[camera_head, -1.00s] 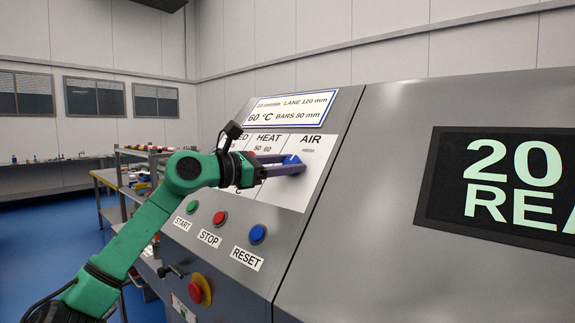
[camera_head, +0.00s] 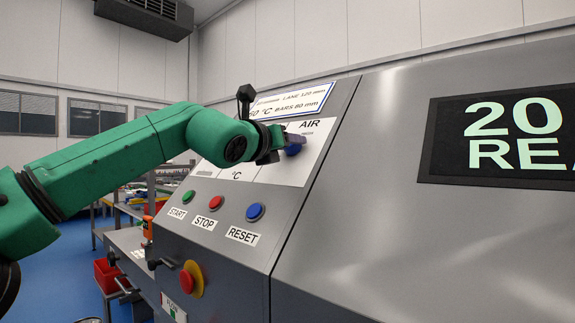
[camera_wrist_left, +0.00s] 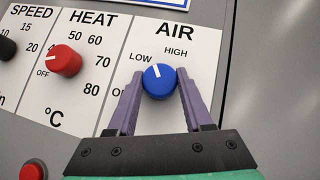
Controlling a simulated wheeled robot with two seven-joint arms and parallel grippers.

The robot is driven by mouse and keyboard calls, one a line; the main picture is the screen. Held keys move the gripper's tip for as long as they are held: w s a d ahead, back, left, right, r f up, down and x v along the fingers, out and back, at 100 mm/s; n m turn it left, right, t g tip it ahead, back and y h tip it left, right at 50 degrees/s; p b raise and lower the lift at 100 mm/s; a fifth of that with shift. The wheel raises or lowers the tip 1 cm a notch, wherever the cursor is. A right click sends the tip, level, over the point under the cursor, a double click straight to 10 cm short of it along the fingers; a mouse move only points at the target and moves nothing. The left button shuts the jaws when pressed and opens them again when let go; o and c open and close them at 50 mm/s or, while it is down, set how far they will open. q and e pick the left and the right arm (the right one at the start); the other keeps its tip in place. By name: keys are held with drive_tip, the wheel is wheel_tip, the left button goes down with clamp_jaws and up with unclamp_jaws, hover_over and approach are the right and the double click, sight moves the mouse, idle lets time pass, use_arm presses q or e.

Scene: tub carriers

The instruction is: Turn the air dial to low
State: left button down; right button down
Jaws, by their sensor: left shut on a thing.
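The blue air dial (camera_wrist_left: 159,83) is on the white panel under the word AIR, with OFF partly hidden, LOW at upper left and HIGH at upper right. Its white mark points up and a little left, between LOW and HIGH and nearer LOW. My left gripper (camera_wrist_left: 157,92) has its purple fingers on both sides of the dial and is shut on it. In the head view the left gripper (camera_head: 287,143) reaches the blue dial (camera_head: 294,149) from the left. My right gripper is not in view.
The red heat dial (camera_wrist_left: 66,61) and black speed dial (camera_wrist_left: 6,47) are left of the air dial. Below are the green start (camera_head: 188,196), red stop (camera_head: 215,203) and blue reset (camera_head: 255,212) buttons, and a red emergency knob (camera_head: 188,281). A display (camera_head: 500,135) is at right.

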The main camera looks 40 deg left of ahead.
use_arm(q)
drive_tip(key=shift+d+f+n+g+y+b, duration=0.1)
drive_tip(key=shift+f+n+g+y+b, duration=0.2)
drive_tip(key=shift+n+y+b, duration=0.55)
drive_tip(key=shift+r+n+g+y+b, duration=0.2)
drive_tip(key=shift+n+g+y, duration=0.1)
drive_tip(key=shift+n, duration=0.4)
drive_tip(key=shift+r+n+g+y+b, duration=0.15)
drive_tip(key=shift+n+g+y, duration=0.1)
drive_tip(key=shift+n, duration=0.4)
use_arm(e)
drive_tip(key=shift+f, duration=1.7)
use_arm(q)
drive_tip(key=shift+c, duration=1.5)
unclamp_jaws()
